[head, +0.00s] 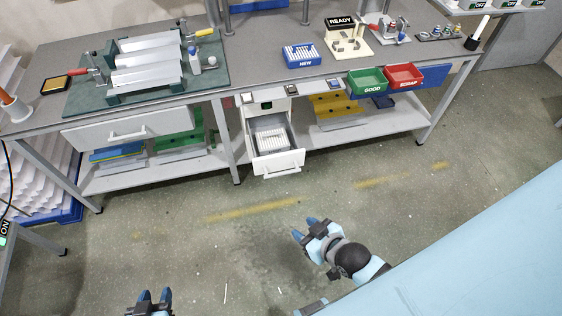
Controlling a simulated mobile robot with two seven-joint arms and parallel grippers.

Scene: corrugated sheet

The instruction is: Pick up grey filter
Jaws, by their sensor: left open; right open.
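I cannot pick out a grey filter with certainty. A pale grey-white ribbed block (270,139) lies in the open drawer (277,163) under the bench. A blue tray (302,62) marked NEW stands on the bench top and holds a row of small pale pieces. My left gripper (154,294) is open and empty over the floor at the bottom edge of the view. My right gripper (304,229) is open and empty over the floor, in front of the drawer. Both are well apart from the bench.
The grey workbench (250,88) spans the back. Green GOOD (367,82) and red SCRAP (404,77) bins hang at its front. A green board (207,88) with clamped corrugated sheets lies at left. A READY stand (346,40) is behind. The floor between is clear.

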